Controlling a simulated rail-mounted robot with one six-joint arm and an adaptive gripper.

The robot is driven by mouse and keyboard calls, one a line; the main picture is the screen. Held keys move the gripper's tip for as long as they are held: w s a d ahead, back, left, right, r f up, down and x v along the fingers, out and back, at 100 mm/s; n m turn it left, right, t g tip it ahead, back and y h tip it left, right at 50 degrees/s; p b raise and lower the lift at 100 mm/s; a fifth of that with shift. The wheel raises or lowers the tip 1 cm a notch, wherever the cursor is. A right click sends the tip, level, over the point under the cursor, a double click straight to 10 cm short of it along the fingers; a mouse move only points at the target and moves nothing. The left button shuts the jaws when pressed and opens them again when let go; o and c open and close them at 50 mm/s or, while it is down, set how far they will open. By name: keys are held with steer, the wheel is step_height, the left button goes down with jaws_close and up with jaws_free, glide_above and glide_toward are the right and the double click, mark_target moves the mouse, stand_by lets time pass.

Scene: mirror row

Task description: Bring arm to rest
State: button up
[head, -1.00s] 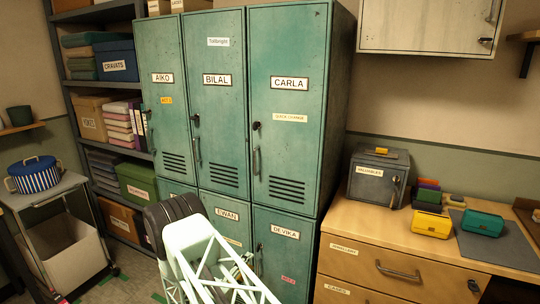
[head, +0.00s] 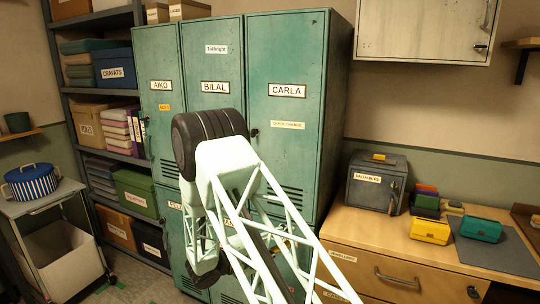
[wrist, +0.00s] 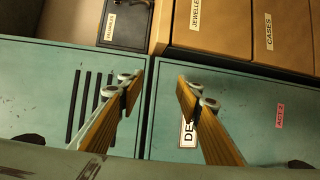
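My arm (head: 255,205), a pale lattice link with a thick black joint, rises in front of the green lockers (head: 285,60) in the head view. It covers parts of the Bilal and Carla doors and much of the lower doors. My gripper (wrist: 158,80) shows in the wrist view with its two wood-coloured fingers apart and nothing between them. Behind the fingers are a vented locker door and a door whose label (wrist: 188,130) is partly hidden by the right finger. In the head view I cannot make out the fingers.
A wooden drawer unit (head: 350,237) stands right of the lockers. It carries a grey valuables box (head: 377,183), a yellow case (head: 430,230) and a teal case (head: 480,229). A trolley (head: 45,203) with a striped pot (head: 31,182) and shelves (head: 62,130) stand left. A wall cabinet (head: 425,30) hangs upper right.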

steer(key=s+d+r+m+g+y, duration=0.2)
steer(key=s+d+r+m+g, duration=0.55)
steer(key=s+d+r, duration=1.45)
steer(key=s+d+r+g+y, duration=0.1)
steer(key=s+r+y, duration=0.15)
steer(key=s, duration=0.65)
steer(key=s+r+g+y, duration=0.2)
steer(key=s+r, duration=0.2)
steer(key=s, duration=0.4)
steer(key=s+a+r+t+y, duration=0.2)
steer(key=s+a+y, duration=0.1)
steer(key=s, duration=0.6)
steer(key=s+a+r+t+y, duration=0.1)
steer(key=s+a, duration=0.4)
steer(key=s, duration=0.5)
steer(key=shift+s+r+m+t+y, duration=0.2)
steer(key=shift+r+m+t+y, duration=0.35)
steer(key=shift+y, duration=0.7)
steer(key=shift+f, duration=0.15)
